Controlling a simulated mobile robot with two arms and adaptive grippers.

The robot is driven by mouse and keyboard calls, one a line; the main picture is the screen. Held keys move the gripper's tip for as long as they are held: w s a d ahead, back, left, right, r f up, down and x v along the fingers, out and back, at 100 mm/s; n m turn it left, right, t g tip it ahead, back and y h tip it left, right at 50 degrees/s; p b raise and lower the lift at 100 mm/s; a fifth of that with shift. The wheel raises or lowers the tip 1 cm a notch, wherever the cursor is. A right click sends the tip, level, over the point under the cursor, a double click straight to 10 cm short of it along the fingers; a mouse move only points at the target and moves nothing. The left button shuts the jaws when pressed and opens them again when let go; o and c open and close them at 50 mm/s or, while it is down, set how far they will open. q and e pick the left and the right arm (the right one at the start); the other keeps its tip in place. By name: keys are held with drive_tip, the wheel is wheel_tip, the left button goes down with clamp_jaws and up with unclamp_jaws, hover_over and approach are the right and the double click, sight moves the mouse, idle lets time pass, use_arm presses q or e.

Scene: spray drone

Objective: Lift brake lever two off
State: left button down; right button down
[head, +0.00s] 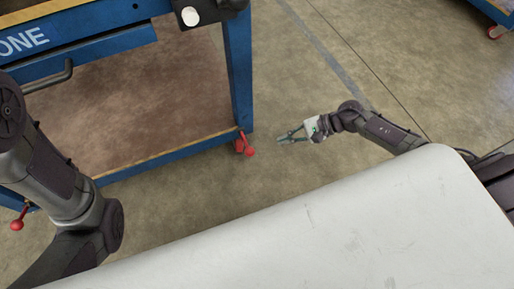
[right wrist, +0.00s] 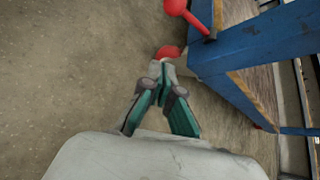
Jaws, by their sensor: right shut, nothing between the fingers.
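A red brake lever (head: 249,151) with a rounded end sits at the foot of the blue cart's near right leg. In the right wrist view, a red rounded end (right wrist: 175,7) shows at the top, and another red part (right wrist: 167,52) is just beyond my fingertips, partly hidden by them. A second red brake lever (head: 17,224) is at the cart's left foot. Which one is lever two I cannot tell. My right gripper (head: 280,139) is shut and empty, low over the floor, right of the near right lever and apart from it in the head view. My left gripper is out of view.
The blue cart (head: 239,70) with a wooden lower shelf (head: 150,95) stands at the upper left. My white base top fills the lower part. Another blue cart with a red lever (head: 496,32) is at the top right corner. The concrete floor between is clear.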

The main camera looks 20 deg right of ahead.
sight(246, 144)
drive_tip(key=b+x, duration=0.4)
drive_tip(key=x, duration=0.5)
drive_tip(key=shift+a+f+b, duration=0.15)
drive_tip(key=shift+f+b, duration=0.15)
drive_tip(key=shift+b, duration=0.05)
drive_tip(key=r, duration=0.1)
drive_tip(key=s+a+r, duration=0.1)
drive_tip(key=r, duration=0.1)
drive_tip(key=shift+s+a+r, duration=0.15)
drive_tip(key=shift+s+a, duration=0.2)
drive_tip(key=shift+r, duration=0.1)
wheel_tip(246, 144, up, 5)
drive_tip(key=m+g+p, duration=0.3)
drive_tip(key=g+p, duration=0.1)
drive_tip(key=shift+a, duration=0.1)
drive_tip(key=shift+w, duration=0.1)
idle(0.6)
